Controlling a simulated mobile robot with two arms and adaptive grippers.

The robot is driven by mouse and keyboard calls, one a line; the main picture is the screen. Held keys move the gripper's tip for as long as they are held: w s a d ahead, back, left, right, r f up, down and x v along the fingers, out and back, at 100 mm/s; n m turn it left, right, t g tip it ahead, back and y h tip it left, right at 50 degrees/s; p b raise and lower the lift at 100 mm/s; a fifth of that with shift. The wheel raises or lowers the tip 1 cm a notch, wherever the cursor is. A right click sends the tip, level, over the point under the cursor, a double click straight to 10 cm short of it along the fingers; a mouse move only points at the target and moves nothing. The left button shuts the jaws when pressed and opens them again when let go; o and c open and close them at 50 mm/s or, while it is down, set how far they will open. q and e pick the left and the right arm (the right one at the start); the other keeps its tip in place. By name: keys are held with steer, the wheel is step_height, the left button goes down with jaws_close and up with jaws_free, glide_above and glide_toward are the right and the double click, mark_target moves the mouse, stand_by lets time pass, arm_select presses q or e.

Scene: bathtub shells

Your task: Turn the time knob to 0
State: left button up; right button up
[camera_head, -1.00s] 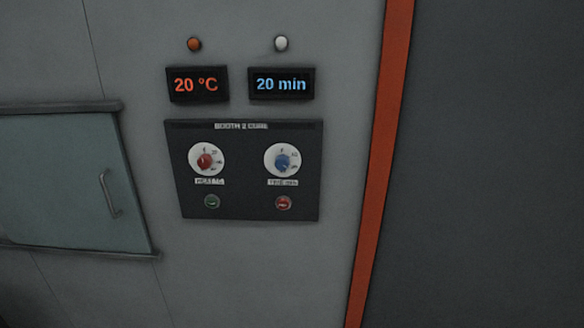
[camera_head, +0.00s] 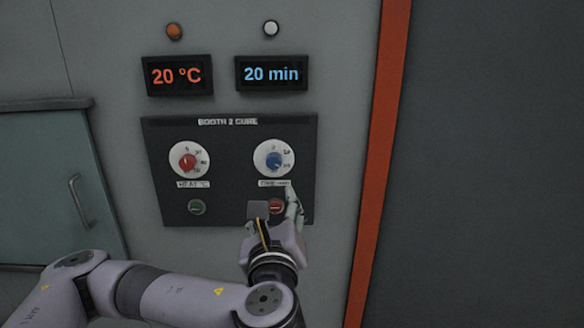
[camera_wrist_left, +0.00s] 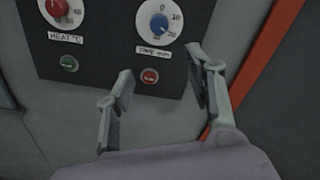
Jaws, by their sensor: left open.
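The blue time knob (camera_head: 274,160) sits on a white dial at the upper right of the dark control panel (camera_head: 235,190). It also shows in the left wrist view (camera_wrist_left: 158,24), above and ahead of the fingers. The blue time display (camera_head: 271,74) above the panel reads 20 min. My left gripper (camera_head: 276,204) is in front of the panel's lower right, below the time knob and around the level of the red button (camera_head: 277,206). In the left wrist view the gripper (camera_wrist_left: 160,84) is open and empty, its fingers apart. My right gripper is not in view.
The red heat knob (camera_head: 188,161) is left of the time knob, with a green button (camera_head: 197,207) below it. The heat display (camera_head: 179,75) reads 20 °C. A hatch with a handle (camera_head: 79,201) is at the left. An orange-red strip (camera_head: 383,130) runs down the right.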

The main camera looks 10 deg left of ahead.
arm_select(q)
steer(key=s+r, duration=0.1)
steer(key=p, duration=0.4)
glide_toward(273, 163)
steer(key=shift+m, duration=0.3)
steer(key=x, duration=0.8)
steer(key=shift+w+a, duration=0.1)
steer(key=shift+w, duration=0.25)
steer(key=c, duration=1.2)
steer(key=shift+o, duration=0.2)
steer(key=shift+f, duration=0.1)
